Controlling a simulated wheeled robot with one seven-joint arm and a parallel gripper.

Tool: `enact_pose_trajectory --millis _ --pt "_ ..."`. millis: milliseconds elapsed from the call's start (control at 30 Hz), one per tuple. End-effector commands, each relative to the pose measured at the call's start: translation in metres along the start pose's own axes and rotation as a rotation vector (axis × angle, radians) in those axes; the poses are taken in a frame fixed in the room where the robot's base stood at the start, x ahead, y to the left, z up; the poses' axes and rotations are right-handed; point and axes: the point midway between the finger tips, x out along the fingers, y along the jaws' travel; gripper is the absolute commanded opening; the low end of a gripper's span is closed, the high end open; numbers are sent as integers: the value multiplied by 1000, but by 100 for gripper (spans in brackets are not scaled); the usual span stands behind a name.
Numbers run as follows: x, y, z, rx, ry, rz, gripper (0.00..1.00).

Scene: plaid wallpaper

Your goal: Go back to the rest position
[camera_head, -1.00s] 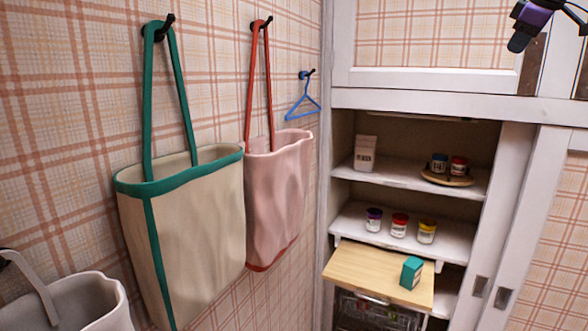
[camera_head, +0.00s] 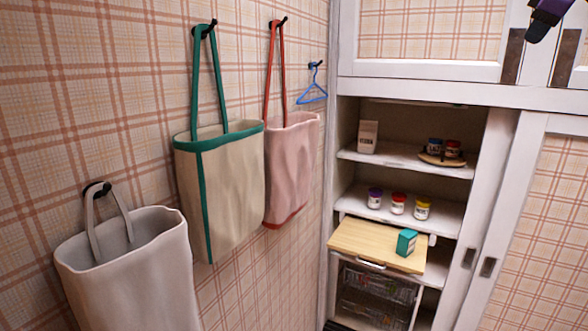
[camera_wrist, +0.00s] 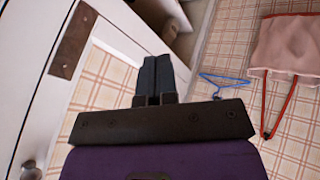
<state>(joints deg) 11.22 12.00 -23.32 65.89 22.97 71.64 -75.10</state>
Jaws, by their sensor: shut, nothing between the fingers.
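My gripper (camera_wrist: 153,78) shows in the wrist view with its two dark fingers side by side, shut and empty. In the head view only a dark and purple tip of it (camera_head: 545,18) shows at the top right corner, in front of the upper cabinet doors. The rest of my arm is outside that view. The gripper touches nothing that I can see.
An open cabinet (camera_head: 480,95) holds jars, a carton and a pulled-out wooden board (camera_head: 350,240) with a teal box (camera_head: 406,242). Bags in grey (camera_head: 130,265), green-trimmed beige (camera_head: 235,185) and pink (camera_head: 290,165), plus a blue hanger (camera_head: 312,90), hang on the left wall.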

Motion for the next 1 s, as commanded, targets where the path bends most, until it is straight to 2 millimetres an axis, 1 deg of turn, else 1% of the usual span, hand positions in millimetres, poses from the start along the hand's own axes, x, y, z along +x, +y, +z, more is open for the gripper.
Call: enact_pose_trajectory --millis 367,567,667,767,800,867,900,967,1000 --pt "-10 -34 4 92 11 -26 0" --pt "-17 -67 8 170 15 -51 0" --pt "-22 -91 11 219 16 -67 0" --pt "-27 -124 15 280 14 -88 0" --pt "-28 -142 18 307 11 -98 0" --pt "-31 -169 23 351 5 -113 0" --pt "-32 -188 27 378 -1 -121 0" --pt "-33 -216 33 417 -10 -133 0" --pt "-34 -235 38 443 -17 -138 0"
